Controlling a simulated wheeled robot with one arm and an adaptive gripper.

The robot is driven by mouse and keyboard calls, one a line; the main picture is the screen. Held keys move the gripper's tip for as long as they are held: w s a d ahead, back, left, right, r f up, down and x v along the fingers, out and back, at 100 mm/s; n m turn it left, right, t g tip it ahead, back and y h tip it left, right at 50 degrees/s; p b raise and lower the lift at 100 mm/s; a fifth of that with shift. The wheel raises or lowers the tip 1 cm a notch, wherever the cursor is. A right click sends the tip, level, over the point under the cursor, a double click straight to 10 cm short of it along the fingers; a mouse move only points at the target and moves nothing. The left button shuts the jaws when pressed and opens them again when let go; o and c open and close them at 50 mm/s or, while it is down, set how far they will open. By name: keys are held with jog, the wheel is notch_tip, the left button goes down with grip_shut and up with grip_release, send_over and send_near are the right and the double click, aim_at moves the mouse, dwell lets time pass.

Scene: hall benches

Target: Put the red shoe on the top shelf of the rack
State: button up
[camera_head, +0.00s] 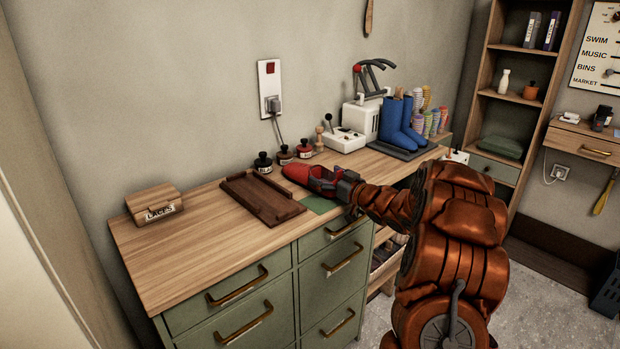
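The red shoe (298,174) lies on the wooden bench top, right of the dark brown tray, toe pointing left. My gripper (328,184) is at the shoe's right end, low over the bench top. Its fingers overlap the shoe in the view, and I cannot tell whether they are closed on it. A low wooden rack (384,271) shows in the gap under the bench, mostly hidden by my arm.
The dark tray (262,198), a wooden box (154,203) and small dark and red bottles (263,162) stand nearby. Blue boots (393,124) stand on a dark mat behind my arm. A tall shelf unit (520,97) is at right. The bench's left front is clear.

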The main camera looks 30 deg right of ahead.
jog(key=c, duration=1.3)
